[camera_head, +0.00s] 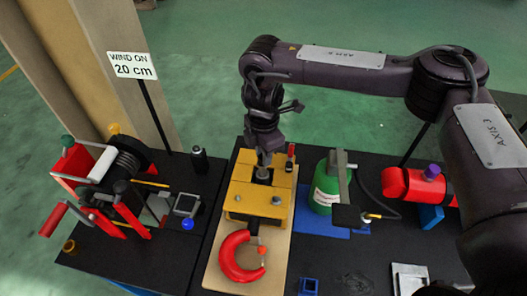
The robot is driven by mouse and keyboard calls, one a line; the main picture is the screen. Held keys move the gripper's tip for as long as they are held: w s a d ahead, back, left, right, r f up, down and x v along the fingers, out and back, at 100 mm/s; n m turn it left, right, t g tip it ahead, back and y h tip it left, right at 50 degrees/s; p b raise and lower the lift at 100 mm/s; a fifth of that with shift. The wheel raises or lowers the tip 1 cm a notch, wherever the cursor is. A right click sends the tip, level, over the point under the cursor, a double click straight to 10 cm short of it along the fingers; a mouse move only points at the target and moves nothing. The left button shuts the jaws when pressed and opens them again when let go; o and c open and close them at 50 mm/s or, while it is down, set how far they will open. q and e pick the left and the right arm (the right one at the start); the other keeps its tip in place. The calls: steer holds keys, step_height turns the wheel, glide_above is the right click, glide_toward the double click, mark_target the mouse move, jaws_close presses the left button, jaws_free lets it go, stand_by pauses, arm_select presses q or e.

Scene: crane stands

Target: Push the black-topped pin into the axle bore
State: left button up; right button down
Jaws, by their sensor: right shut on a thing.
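My right gripper (264,143) comes down from the upper right over the yellow block (243,188) on the middle stand. It is shut on a grey pin (264,160), which I take for the black-topped pin; the jaws hide its top. The pin's lower end is at or just above a dark opening (262,174) in the block's upper face, which I take for the axle bore. I cannot tell how deep the pin sits. A red hook (229,259) lies in front of the block on the pale board (276,263). My left gripper is not in view.
A red-framed winch (125,217) stands left, near a sign (132,65) on a black post. A dark bottle-like thing (199,159) stands behind it. A small red-and-black piece (291,152) stands close behind my gripper.

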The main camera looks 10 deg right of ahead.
steer(key=shift+f+b, duration=1.2)
steer(key=shift+f, duration=0.95)
steer(key=c, duration=1.2)
jaws_free()
steer(key=shift+r+p, duration=2.1)
steer(key=shift+r, duration=0.5)
steer(key=shift+r, duration=3.8)
